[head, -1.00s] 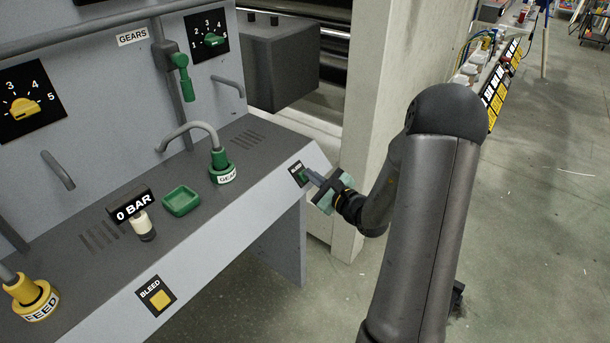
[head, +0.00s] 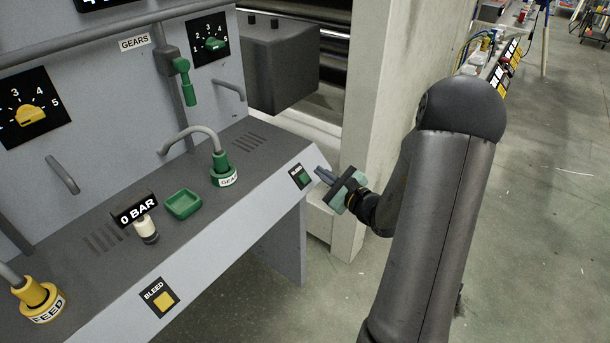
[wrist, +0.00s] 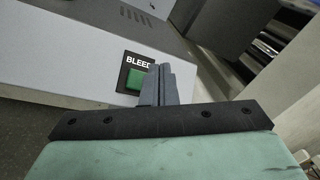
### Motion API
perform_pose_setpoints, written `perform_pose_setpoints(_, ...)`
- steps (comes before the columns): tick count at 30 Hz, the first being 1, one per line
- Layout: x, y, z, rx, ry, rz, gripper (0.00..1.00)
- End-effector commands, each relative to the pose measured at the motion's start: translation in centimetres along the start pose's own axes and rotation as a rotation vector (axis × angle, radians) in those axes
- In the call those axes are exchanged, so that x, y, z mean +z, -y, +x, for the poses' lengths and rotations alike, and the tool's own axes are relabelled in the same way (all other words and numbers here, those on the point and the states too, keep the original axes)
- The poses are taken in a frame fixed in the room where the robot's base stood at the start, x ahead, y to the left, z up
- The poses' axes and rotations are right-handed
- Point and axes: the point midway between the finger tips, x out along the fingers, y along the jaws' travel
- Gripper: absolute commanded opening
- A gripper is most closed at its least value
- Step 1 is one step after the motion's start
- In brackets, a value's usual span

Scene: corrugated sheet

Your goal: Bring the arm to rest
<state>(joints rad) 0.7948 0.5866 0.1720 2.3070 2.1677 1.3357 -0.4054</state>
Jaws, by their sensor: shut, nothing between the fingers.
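My gripper (head: 321,174) is shut and empty in the head view, just off the right end of the console's sloping front. Its fingers point at the green BLEED button (head: 303,177) with a small gap between them. In the wrist view the closed fingertips (wrist: 163,72) stand beside the green button (wrist: 134,85) and overlap the edge of its black plate. My arm reaches in from the lower right with its elbow raised.
The console (head: 215,235) carries a green-collared hose plug (head: 224,170), a green tray (head: 183,204), a 0 BAR gauge (head: 135,208), a yellow plug (head: 40,299) and a yellow BLEED button (head: 163,299). A pale pillar (head: 385,110) stands behind my gripper. The floor at right is open.

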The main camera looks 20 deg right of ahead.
Motion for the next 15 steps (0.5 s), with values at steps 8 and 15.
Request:
perform_pose_setpoints(8, 0.74, 0.69, -1.01, 0.001, 0.0, 0.0, 0.0)
perform_pose_setpoints(15, 0.71, 0.69, -0.98, 0.0, 0.0, 0.0, 0.0)
